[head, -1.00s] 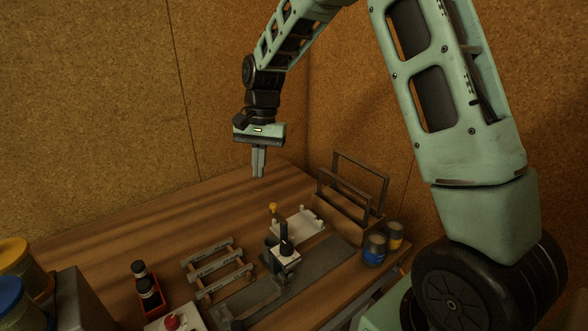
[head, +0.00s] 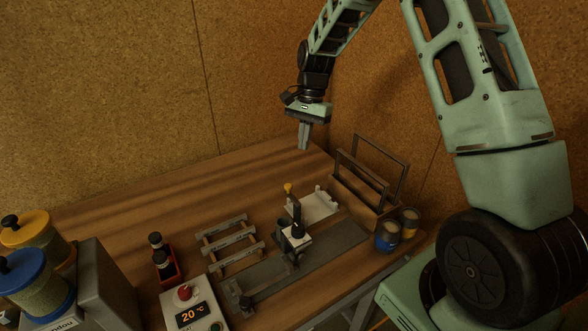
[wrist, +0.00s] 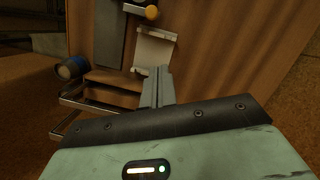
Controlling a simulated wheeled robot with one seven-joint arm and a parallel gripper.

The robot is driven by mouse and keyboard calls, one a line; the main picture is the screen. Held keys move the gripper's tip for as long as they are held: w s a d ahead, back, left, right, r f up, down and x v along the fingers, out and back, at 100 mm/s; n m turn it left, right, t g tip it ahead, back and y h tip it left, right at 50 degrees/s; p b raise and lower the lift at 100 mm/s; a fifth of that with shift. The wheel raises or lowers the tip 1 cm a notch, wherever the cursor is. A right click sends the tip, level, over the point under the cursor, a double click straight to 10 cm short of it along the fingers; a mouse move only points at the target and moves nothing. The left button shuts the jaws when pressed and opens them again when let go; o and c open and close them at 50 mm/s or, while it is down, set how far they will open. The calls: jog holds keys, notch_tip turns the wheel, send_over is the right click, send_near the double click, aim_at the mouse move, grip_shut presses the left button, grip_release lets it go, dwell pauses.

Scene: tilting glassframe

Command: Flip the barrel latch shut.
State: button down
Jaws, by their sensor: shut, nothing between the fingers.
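My gripper (head: 304,147) is shut and empty, pointing down in the air above the back of the workbench. In the wrist view its closed fingers (wrist: 157,85) show against the bench. A yellow knob (head: 288,188) on a dark lever stands up from the fixture mid-bench; it also shows at the top of the wrist view (wrist: 151,12). Beside it are a black upright part with a white block (head: 296,238) and a pale plate with raised ends (head: 315,206). I cannot tell which part is the barrel latch. The gripper is well apart from all of them.
A wooden holder with dark upright frames (head: 366,185) stands right of the fixture, with blue and yellow cans (head: 388,237) beside it. A slatted rack (head: 230,243), dark bottles (head: 160,255) and a control box (head: 193,305) are left. The back left bench is clear.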

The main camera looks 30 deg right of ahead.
jog(key=s+a+f+p, duration=0.2)
jog(key=a+f+p, duration=0.2)
jog(key=f, duration=0.3)
jog(key=shift+s+a+f, duration=0.15)
jog(key=shift+s+a, duration=0.1)
jog(key=shift+a, duration=0.2)
jog(key=shift+w+a+n, duration=0.2)
jog(key=shift+a+n, duration=0.3)
jog(key=shift+n, duration=0.4)
jog(key=s+a+n+h+b, duration=0.1)
jog(key=a+n, duration=0.2)
jog(key=n, duration=0.4)
jog(key=s+a+n+g+h+b, duration=0.1)
jog(key=a+n+h+b, duration=0.1)
jog(key=n, duration=0.5)
jog(key=shift+s+a, duration=0.25)
jog(key=shift+a, duration=0.65)
